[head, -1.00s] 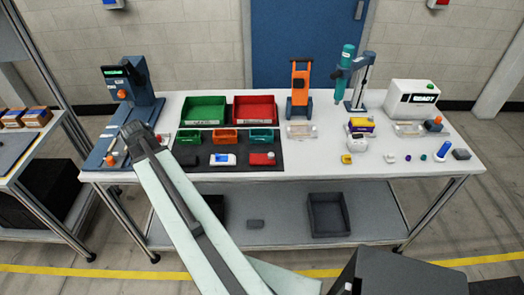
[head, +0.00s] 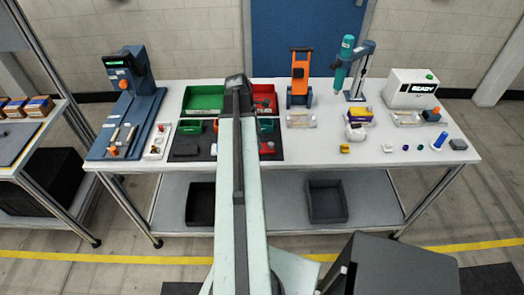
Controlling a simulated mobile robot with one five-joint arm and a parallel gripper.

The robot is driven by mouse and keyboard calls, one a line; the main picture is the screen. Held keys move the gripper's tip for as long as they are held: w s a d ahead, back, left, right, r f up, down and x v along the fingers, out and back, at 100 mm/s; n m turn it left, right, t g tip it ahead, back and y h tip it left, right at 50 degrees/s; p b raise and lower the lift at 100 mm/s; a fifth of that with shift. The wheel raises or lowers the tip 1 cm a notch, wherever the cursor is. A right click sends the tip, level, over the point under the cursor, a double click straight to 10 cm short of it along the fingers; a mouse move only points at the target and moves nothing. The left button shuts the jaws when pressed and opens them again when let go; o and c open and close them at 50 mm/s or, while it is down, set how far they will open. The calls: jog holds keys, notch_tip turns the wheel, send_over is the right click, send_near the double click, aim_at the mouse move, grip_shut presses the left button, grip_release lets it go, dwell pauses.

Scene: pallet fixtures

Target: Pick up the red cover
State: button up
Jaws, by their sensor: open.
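My gripper (head: 237,82) is at the far end of my arm, in front of the bins in the picture and beyond the red cover. It is open, and its fingertips are mostly hidden by the arm. No object shows in it.
A green bin (head: 203,90) and a red bin (head: 265,88) stand behind the mat. A blue press (head: 143,100) is at left. An orange fixture (head: 301,68), a teal tool on a stand (head: 345,55) and a white machine (head: 408,85) stand at right.

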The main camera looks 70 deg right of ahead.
jog(key=b+x, duration=0.5)
jog(key=shift+a+f, duration=0.2)
jog(key=shift+r, duration=0.2)
jog(key=c, duration=1.5)
jog(key=shift+o, duration=0.2)
